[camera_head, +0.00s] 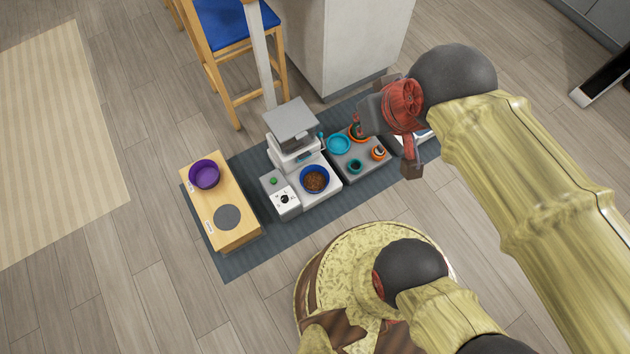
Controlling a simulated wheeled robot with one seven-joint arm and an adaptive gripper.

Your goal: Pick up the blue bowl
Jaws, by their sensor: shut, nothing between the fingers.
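The blue bowl (315,174) holds brown kibble and sits upright on the light base of a pet feeder (292,150), on the dark mat. My gripper (411,169) is to the right of the bowl in the picture, apart from it, and over the right end of the mat. It is shut and empty. My arm and gripper hide part of the mat and whatever lies on the right end of it.
A grey tray (345,172) right of the feeder carries a turquoise dish (339,144) and several small items. A wooden stand (240,232) at left holds a purple bowl (205,174). A blue-seated chair (232,22) and a pale cabinet (350,45) stand behind.

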